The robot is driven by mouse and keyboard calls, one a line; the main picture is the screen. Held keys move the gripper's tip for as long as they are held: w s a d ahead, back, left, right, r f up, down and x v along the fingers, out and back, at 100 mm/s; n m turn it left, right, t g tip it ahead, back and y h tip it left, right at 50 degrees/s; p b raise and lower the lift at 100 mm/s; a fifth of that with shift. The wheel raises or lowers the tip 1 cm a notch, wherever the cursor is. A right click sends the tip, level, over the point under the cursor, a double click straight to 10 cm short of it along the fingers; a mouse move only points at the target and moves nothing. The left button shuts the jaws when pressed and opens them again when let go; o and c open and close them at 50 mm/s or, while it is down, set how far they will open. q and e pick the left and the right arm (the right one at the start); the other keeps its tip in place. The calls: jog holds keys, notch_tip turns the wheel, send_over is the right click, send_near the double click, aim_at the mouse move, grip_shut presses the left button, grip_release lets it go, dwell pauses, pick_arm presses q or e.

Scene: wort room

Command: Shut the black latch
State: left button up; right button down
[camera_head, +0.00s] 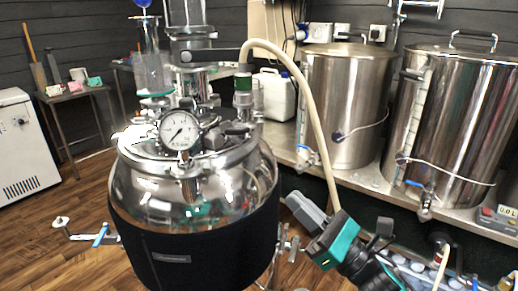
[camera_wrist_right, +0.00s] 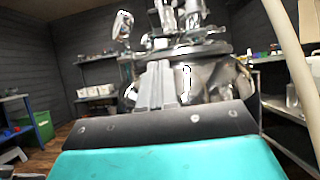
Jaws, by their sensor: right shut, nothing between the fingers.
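A steel vessel (camera_head: 195,195) with a dark jacket stands in the middle of the head view. Its lid carries a round pressure gauge (camera_head: 179,131) and several fittings. A black lever (camera_head: 215,55) lies level above the lid, by the hose top. Dark parts (camera_head: 215,135) sit on the lid behind the gauge; I cannot tell which black part is the latch. My right gripper (camera_head: 298,204), teal with grey fingers, is to the right of the vessel, below lid height and apart from it. Its fingers (camera_wrist_right: 158,82) are shut and empty, pointing towards the vessel (camera_wrist_right: 205,75). My left gripper is out of view.
A beige hose (camera_head: 318,115) arches from the lid down past my right gripper. Two steel kettles (camera_head: 345,105) and (camera_head: 455,125) stand on a bench at the right. A white chest (camera_head: 25,150) is at the left. Wooden floor lies clear at the left.

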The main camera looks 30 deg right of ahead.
jog(key=p, duration=0.1)
send_near(229, 128)
jog(key=shift+w+a+r+p, duration=0.2)
jog(key=shift+w+r+p, duration=0.55)
jog(key=shift+r, duration=0.5)
jog(key=shift+w, duration=0.1)
